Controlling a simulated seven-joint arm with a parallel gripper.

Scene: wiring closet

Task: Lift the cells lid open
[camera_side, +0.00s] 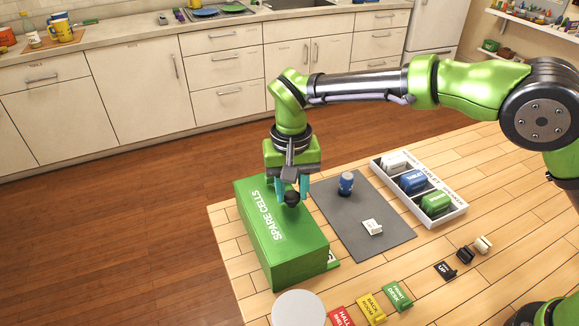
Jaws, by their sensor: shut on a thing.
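The green cells box (302,270) stands at the left end of the wooden table. Its green lid (258,218), marked "SPARE CELLS" in white, appears to lie closed on top. The inside of the box is hidden.
Right of the box, a grey mat (365,205) holds a blue can-like item (346,183) and a small white piece (372,227). A white tray (447,215) holds white, blue and green blocks. Coloured labelled tags (370,308) and a white disc (298,308) lie in front.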

